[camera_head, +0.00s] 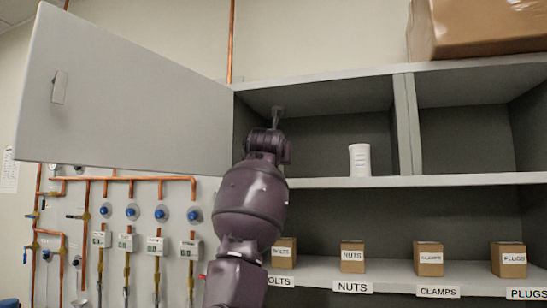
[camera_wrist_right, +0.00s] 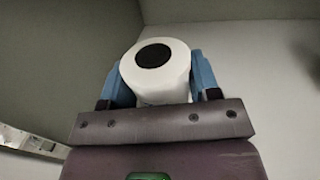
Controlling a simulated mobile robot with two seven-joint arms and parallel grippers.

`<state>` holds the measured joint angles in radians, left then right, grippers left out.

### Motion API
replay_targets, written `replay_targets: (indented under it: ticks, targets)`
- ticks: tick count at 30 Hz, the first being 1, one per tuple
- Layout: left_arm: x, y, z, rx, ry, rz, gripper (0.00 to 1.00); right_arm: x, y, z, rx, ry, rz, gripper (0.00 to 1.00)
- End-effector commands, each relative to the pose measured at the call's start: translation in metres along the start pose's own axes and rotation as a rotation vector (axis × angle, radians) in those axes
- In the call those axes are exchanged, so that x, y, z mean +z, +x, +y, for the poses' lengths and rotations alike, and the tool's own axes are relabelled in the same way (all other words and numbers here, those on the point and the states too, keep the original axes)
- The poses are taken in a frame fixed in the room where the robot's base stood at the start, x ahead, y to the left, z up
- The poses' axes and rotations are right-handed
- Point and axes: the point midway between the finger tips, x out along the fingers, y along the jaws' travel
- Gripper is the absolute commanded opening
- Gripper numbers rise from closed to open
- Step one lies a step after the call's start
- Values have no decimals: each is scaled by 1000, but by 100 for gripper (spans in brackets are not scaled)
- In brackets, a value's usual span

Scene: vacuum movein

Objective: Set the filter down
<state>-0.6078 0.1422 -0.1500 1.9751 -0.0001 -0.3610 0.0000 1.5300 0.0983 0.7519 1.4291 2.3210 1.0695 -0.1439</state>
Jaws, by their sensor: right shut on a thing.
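My right gripper (camera_wrist_right: 158,84) is shut on a white cylindrical filter (camera_wrist_right: 150,88) with a dark round centre, one blue finger on each side. In the head view my right arm rises from the bottom into the upper left cabinet compartment; its hand is at the compartment's opening, and the held filter is hidden there. I cannot tell whether the filter touches a surface. A second white cylinder (camera_head: 360,160) stands upright on the upper shelf (camera_head: 335,182), right of my arm and apart from it. My left gripper is not in view.
The grey cabinet door (camera_head: 125,95) is open at the left. A divider (camera_head: 407,125) bounds the compartment on the right. Small labelled boxes, such as the nuts box (camera_head: 352,257), stand on the lower shelf. A large carton (camera_head: 480,25) sits on top. The right compartment is empty.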

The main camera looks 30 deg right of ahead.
Motion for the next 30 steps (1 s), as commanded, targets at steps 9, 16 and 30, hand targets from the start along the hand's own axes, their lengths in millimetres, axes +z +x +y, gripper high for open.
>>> replay_targets:
  ticks: [9,16,30]
  targets:
    - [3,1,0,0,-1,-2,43,-3,0,0,0,0,1,79]
    - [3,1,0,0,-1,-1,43,-3,0,0,0,0,0,81]
    - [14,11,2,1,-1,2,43,-3,-49,1,2,2,-2,81]
